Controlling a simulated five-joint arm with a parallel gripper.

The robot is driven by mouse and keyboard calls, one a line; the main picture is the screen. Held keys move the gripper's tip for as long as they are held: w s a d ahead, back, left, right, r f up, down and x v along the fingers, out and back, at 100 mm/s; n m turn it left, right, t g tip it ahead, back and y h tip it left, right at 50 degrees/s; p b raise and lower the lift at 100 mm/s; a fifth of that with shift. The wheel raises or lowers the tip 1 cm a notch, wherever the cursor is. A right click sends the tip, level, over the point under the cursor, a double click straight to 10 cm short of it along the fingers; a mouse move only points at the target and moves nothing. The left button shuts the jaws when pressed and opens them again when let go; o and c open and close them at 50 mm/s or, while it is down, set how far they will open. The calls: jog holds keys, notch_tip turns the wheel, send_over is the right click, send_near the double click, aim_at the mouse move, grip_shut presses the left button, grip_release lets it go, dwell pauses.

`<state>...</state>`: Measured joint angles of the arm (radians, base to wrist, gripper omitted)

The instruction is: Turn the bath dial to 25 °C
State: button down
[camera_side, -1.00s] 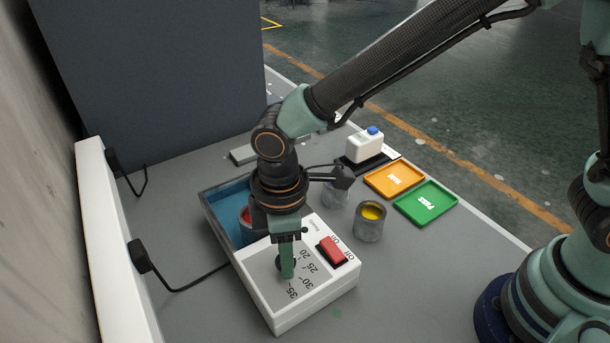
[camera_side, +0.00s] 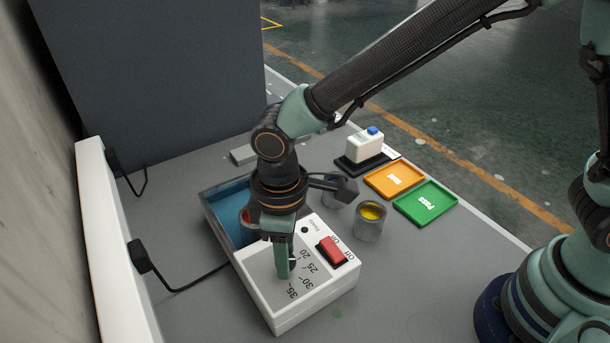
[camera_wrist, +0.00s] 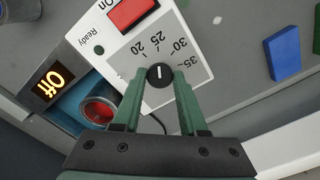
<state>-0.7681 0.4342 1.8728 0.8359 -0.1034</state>
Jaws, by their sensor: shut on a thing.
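The bath dial is a black round knob (camera_wrist: 160,76) with a white pointer line, on the grey scale panel (camera_side: 262,268) of the white bath housing (camera_side: 292,318). The scale reads 20, 25, 30 and 35. In the wrist view the pointer stands nearly straight up, roughly toward the 25. My gripper (camera_wrist: 160,80) is shut on the knob, one green finger on each side. In the side view my gripper (camera_side: 285,272) points down at the panel and its fingers hide most of the knob.
The red On/Off switch (camera_side: 332,250) and the Ready lamp (camera_side: 304,230), dark, sit beside the scale. A can of red paint (camera_wrist: 99,110) stands in the blue bath. A yellow-paint can (camera_side: 370,221), orange tray (camera_side: 376,189) and green tray (camera_side: 445,212) stand right.

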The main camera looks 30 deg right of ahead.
jog(key=shift+c, duration=2.3)
grip_release()
notch_tip(320, 180, up, 12)
jog(key=shift+r, duration=0.15)
jog(key=d+r+m+t, duration=0.1)
jog(key=d+m+t, duration=0.1)
jog(key=d, duration=0.7)
jog(key=d+r+m+t, duration=0.1)
jog(key=d+m, duration=0.3)
jog(key=d, duration=0.6)
jog(key=s+d+r+m+t, duration=0.1)
jog(key=d+m, duration=0.3)
jog(key=d, duration=0.5)
jog(key=shift+d+r+t, duration=0.3)
jog(key=shift+r+t, duration=0.1)
jog(key=shift+t, duration=0.4)
